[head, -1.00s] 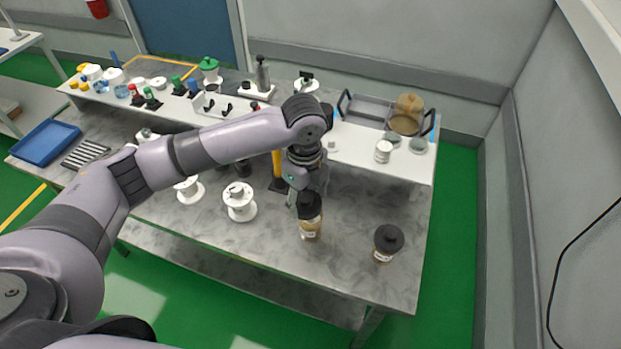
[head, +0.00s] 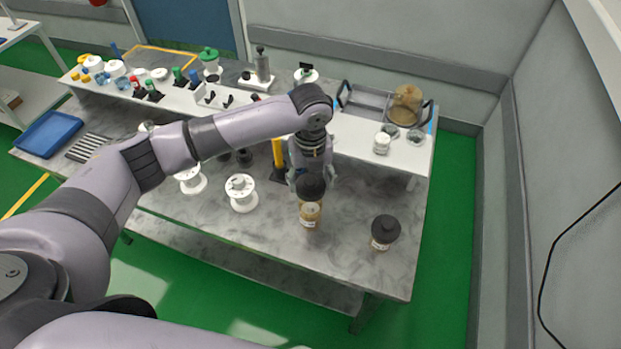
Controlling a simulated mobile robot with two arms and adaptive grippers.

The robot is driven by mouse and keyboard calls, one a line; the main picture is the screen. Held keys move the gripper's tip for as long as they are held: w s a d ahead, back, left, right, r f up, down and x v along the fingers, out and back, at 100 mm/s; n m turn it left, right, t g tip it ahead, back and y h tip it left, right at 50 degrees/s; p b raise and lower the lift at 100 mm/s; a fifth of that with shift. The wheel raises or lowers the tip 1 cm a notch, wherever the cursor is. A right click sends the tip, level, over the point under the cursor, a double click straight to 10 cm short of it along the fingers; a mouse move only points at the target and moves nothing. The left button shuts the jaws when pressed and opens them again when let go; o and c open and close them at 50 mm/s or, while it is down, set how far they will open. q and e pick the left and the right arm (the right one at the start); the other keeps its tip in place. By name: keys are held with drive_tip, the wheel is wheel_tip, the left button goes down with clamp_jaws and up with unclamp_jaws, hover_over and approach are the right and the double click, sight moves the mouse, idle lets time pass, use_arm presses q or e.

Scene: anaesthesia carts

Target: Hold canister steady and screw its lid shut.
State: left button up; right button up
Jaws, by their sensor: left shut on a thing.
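A canister (head: 310,215) with an amber body, a pale label and a wide black lid (head: 311,188) is at the front middle of the grey marbled table. My left gripper (head: 311,181) reaches it from behind and above and is shut on it near the lid, a finger showing on either side. The lid hides part of the fingers, so I cannot tell whether they grip the lid or the body just under it. I cannot tell whether the lid is tight. My right gripper is out of view.
A similar black-lidded jar (head: 384,232) stands to the right, near the table's front edge. White spools (head: 241,193) stand to the left, and a yellow post (head: 278,153) is close behind my gripper. A raised white shelf (head: 352,136) with labware runs along the back.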

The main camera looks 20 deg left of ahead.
use_arm(q)
drive_tip(key=shift+p, duration=0.4)
drive_tip(key=b, duration=0.3)
hover_over(310, 205)
drive_tip(key=shift+d+f, duration=0.1)
drive_tip(key=shift+f, duration=3.3)
drive_tip(key=shift+f, duration=0.85)
drive_tip(key=o, duration=1)
drive_tip(key=shift+r, duration=0.1)
